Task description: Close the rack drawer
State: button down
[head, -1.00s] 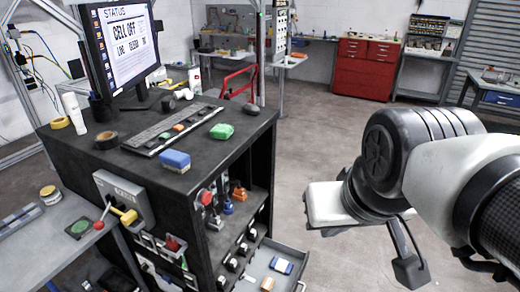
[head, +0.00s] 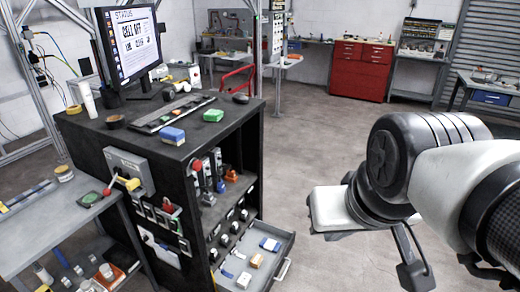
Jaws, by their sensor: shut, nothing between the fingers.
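The rack drawer (head: 283,248) is pulled out at the bottom of the black rack cabinet (head: 180,200), low in the middle of the head view. Its handle (head: 284,271) is on its front, facing right.
A grey side table (head: 60,220) is at the left. Open floor (head: 320,140) lies right of the cabinet; a red tool chest (head: 361,70) is far behind.

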aim_at(263, 280)
jog(key=i+u, duration=0.6)
jog(key=i, duration=0.25)
